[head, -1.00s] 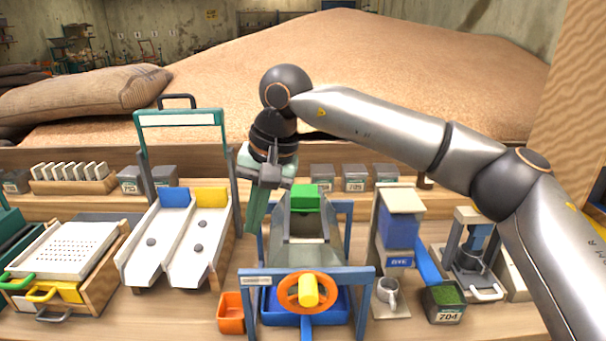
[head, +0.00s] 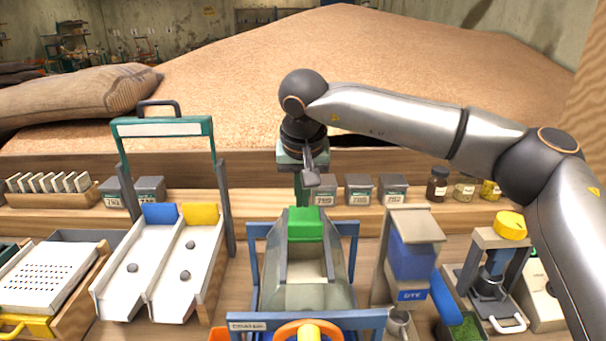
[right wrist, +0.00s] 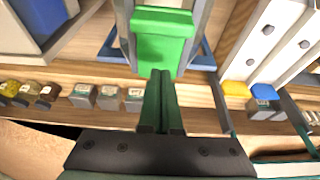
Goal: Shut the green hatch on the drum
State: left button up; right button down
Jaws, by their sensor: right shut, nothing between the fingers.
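The green hatch (head: 305,224) is at the far top end of the grey drum (head: 305,296), which sits in a blue frame. In the right wrist view the hatch (right wrist: 163,38) is a bright green block just beyond the fingertips. It looks raised at the drum's end; its exact angle is hard to tell. My right gripper (head: 303,204) is shut and empty, pointing down behind the hatch. In the right wrist view its fingers (right wrist: 161,75) are together, close to the hatch edge; I cannot tell whether they touch. My left gripper is not in view.
An orange handwheel (head: 309,331) is at the drum's front. A white two-lane chute (head: 160,265) with grey balls stands left, a blue-fronted dispenser (head: 411,255) right. Small labelled boxes (head: 358,189) line the shelf behind.

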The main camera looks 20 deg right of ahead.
aim_at(303, 211)
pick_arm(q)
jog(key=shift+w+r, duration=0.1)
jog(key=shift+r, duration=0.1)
pick_arm(e)
jog(key=shift+s+a+f, duration=0.1)
jog(key=shift+s+a, duration=0.05)
jog(key=shift+s, duration=0.45)
jog(key=shift+s+a+f, duration=0.15)
jog(key=shift+s+a, duration=0.05)
jog(key=shift+s, duration=0.4)
jog(key=shift+s+a+f, duration=0.1)
jog(key=shift+s+a, duration=0.05)
jog(key=shift+s, duration=0.45)
jog(key=shift+s, duration=0.1)
